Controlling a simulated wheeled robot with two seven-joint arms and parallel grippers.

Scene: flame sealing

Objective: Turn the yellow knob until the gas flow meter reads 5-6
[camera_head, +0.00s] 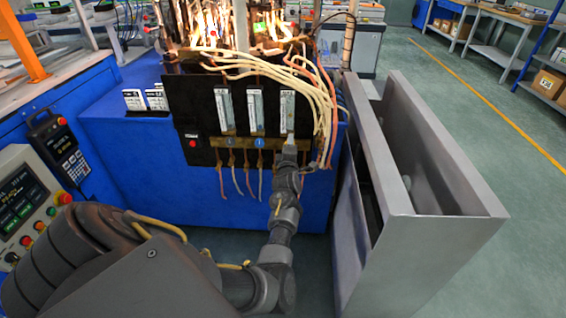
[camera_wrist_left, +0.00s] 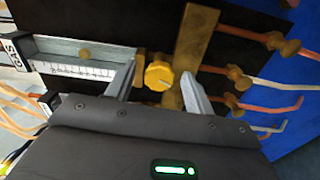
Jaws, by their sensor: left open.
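The yellow knob (camera_wrist_left: 159,76) shows in the left wrist view, between the two fingers of my left gripper (camera_wrist_left: 160,82). The fingers are open, one on each side of the knob, with gaps visible. A gas flow meter (camera_wrist_left: 75,67) with a printed scale lies to the left of the knob in that view, with a small round float (camera_wrist_left: 84,53) in its tube. In the head view my left gripper (camera_head: 289,142) is at the lower end of the rightmost flow meter (camera_head: 287,108), hiding the knob. My right gripper is not in view.
Two more flow meters (camera_head: 256,110) stand to the left on the black panel (camera_head: 190,97). Hoses and brass fittings (camera_wrist_left: 240,77) surround the knob. A grey metal housing (camera_head: 430,240) stands close to the right of my arm. A control panel (camera_head: 24,200) is at left.

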